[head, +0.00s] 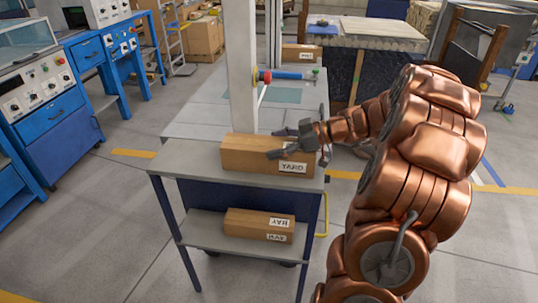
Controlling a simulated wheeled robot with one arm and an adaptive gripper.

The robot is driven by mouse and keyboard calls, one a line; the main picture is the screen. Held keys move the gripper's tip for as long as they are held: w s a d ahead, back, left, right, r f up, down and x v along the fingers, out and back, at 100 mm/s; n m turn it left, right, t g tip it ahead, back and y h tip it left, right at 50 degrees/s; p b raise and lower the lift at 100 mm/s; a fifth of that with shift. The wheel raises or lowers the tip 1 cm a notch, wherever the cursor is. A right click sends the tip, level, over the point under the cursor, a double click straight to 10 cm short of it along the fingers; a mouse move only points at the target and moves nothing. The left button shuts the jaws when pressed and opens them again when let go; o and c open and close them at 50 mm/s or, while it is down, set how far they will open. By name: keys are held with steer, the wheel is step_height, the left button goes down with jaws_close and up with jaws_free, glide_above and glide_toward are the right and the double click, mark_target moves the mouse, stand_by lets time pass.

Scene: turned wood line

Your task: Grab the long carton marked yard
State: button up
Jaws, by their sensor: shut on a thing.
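The long carton marked YARD (245,156) is a brown box with a white label at its right end. It sits on the top shelf of a grey cart (185,157), close to a pale upright post. My gripper (282,143) reaches in from the right and is shut on the carton near its right half, one finger across the front face and the other behind the top edge. I cannot tell whether the carton is lifted off the shelf. The far finger's contact is partly hidden.
A similar carton marked HAY (245,222) lies on the cart's lower shelf. The pale post (241,70) rises right behind the YARD carton. Another carton (301,54) sits farther back. Blue machines (55,115) stand at left, with open floor between.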

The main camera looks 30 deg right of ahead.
steer(key=c, duration=0.8)
steer(key=shift+c, duration=0.2)
